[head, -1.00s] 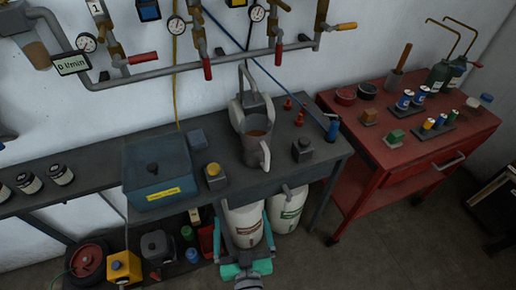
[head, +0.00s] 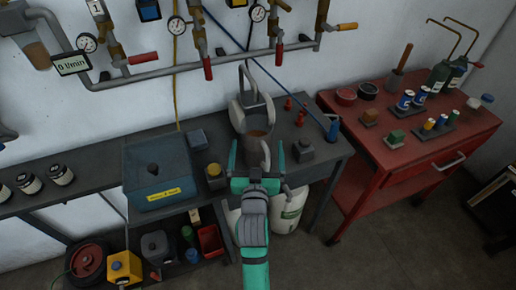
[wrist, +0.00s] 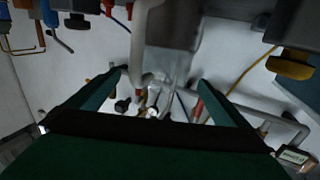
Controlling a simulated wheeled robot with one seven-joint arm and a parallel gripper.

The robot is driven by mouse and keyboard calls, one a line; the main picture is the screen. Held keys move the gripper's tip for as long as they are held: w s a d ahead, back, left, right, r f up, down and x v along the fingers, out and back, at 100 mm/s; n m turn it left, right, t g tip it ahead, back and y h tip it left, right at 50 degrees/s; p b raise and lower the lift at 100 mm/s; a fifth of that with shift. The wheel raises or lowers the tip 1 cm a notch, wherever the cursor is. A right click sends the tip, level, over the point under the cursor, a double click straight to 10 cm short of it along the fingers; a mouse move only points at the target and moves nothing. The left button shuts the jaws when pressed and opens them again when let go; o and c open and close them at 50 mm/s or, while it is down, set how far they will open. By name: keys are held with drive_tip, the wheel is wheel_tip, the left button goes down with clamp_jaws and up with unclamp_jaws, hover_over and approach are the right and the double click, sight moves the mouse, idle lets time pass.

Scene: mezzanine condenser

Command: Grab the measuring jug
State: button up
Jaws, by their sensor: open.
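The measuring jug (head: 254,143) is a grey, see-through vessel with brown contents. It stands upright on the dark bench, below a grey bent spout. Its pale handle (head: 265,154) faces the front of the bench, towards me. My gripper (head: 257,152) is open at the bench's front edge, with green fingers left and right of the handle in the head view. In the wrist view the jug (wrist: 173,35) is at upper middle, with its pale handle (wrist: 138,40) ahead of and between the open fingers (wrist: 158,85). I see no finger touching the handle.
A yellow-topped block (head: 214,175) stands left of the jug and a dark block (head: 303,151) stands right. A blue box (head: 160,172) is further left. Pipes with gauges (head: 150,80) run along the wall above. A red cart (head: 400,155) stands at right.

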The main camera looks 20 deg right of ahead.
drive_tip(key=x, duration=0.6)
drive_tip(key=shift+w+r, duration=0.2)
drive_tip(key=shift+w, duration=0.3)
drive_tip(key=shift+s, duration=0.1)
drive_tip(key=c, duration=1.7)
drive_tip(key=shift+r, duration=0.15)
drive_tip(key=c, duration=0.4)
